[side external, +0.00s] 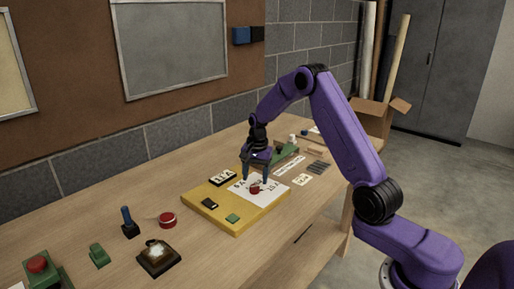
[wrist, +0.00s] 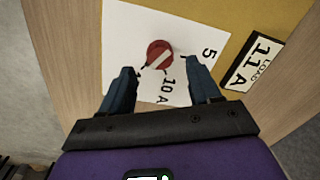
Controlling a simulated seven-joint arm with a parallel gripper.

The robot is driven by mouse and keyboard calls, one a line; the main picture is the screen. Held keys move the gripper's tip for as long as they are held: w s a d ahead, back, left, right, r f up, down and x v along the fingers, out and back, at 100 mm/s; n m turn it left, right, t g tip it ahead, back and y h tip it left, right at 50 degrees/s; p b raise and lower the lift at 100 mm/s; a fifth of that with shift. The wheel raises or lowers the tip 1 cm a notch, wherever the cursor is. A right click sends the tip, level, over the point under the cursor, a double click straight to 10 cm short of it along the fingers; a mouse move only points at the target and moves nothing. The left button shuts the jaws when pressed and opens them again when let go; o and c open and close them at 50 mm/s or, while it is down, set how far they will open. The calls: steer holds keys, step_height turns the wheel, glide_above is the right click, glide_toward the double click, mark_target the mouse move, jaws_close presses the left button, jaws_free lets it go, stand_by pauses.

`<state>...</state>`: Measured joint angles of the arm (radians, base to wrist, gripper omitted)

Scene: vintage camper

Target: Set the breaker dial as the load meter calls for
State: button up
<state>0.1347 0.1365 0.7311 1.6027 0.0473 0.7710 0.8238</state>
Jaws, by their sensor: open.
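The breaker dial (wrist: 160,53) is a round red knob with a white line, slanted from lower left to upper right in the wrist view; I cannot tell which end is the pointer. It sits on a white card (wrist: 125,28) marked 5 and 10 A, with another mark partly hidden by my left finger. The load meter (wrist: 255,60) is a white plate with a black frame reading 11 A. In the side view the dial (side external: 255,188) and meter (side external: 222,178) are on a yellow board (side external: 190,203). My gripper (wrist: 162,82) is open and empty, its fingers close to the dial.
A black switch (side external: 209,203) and a green block (side external: 232,218) sit on the board. A red button (side external: 167,220), blue-handled lever (side external: 129,222) and dark lamp box (side external: 158,257) stand left of it. Small parts lie behind and right.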

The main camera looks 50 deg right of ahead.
mark_target(257, 186)
step_height(257, 186, up, 14)
steer(key=shift+s+d, duration=0.15)
steer(key=shift+s, duration=0.15)
steer(key=shift+f, duration=0.1)
steer(key=s+a+r+n, duration=0.1)
steer(key=s+a+n, duration=1.15)
steer(key=a, duration=0.55)
steer(key=s+f+n, duration=0.3)
steer(key=s+n, duration=1)
steer(key=s, duration=1.3)
steer(key=shift+a, duration=0.2)
